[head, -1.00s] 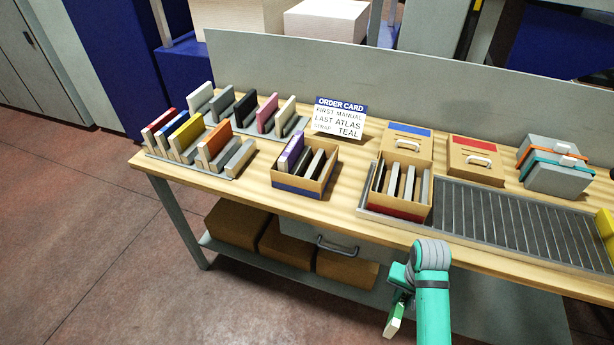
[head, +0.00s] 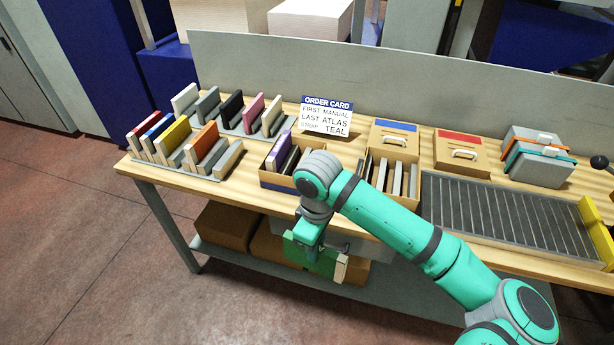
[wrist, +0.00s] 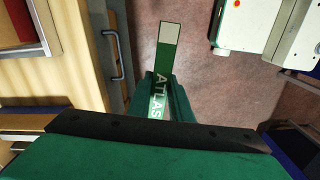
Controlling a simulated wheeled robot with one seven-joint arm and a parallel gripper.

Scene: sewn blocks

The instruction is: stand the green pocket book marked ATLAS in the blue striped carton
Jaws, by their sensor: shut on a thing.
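The green pocket book (head: 326,264) is held by my gripper (head: 306,248) in front of the bench's front edge, below the tabletop. In the wrist view the book (wrist: 158,95) shows the word ATLAS and a pale page edge. My gripper is shut on it. The blue striped carton (head: 277,187) stands on the bench just behind and left of my gripper. It holds a purple book (head: 278,151) at its left side and dark and grey upright pieces. My wrist hides its right part. The book is apart from the carton.
A red-striped carton (head: 414,188), partly behind my arm, stands right of the blue one. Racks of coloured books (head: 188,150) stand at left. An order card (head: 327,114) is behind. A drawer handle (wrist: 116,55) juts from the bench front. A roller tray (head: 500,218) lies at right.

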